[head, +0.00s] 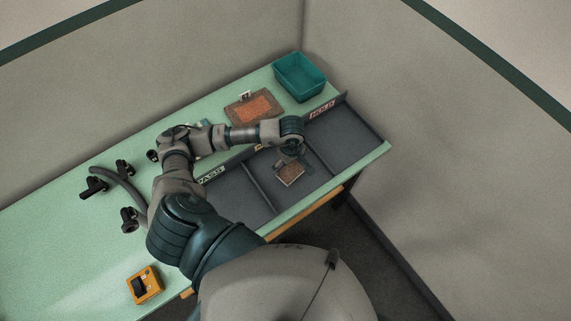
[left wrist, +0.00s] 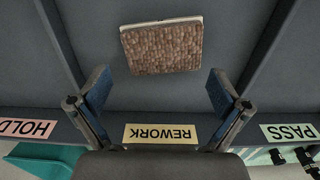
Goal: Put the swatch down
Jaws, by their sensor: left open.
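The swatch (head: 289,172) is a small brown, looped-pile square with a pale edge. It lies in the middle, REWORK compartment of the dark grey sorting tray (head: 341,133). In the left wrist view the swatch (left wrist: 162,46) lies flat beyond my fingertips, apart from them. My left gripper (head: 292,156) is over that compartment, and in the left wrist view it (left wrist: 155,88) is open and empty, with blue pads on both fingers. The REWORK label (left wrist: 160,133) shows between the fingers. My right gripper is not in view.
The HOLD label (left wrist: 27,128) and PASS label (left wrist: 289,132) mark the neighbouring compartments, divided by low walls. A teal bin (head: 300,77) and a brown mat with an orange-brown patch (head: 254,108) sit behind the tray. Black clamps (head: 95,185) and a yellow box (head: 145,285) are at left.

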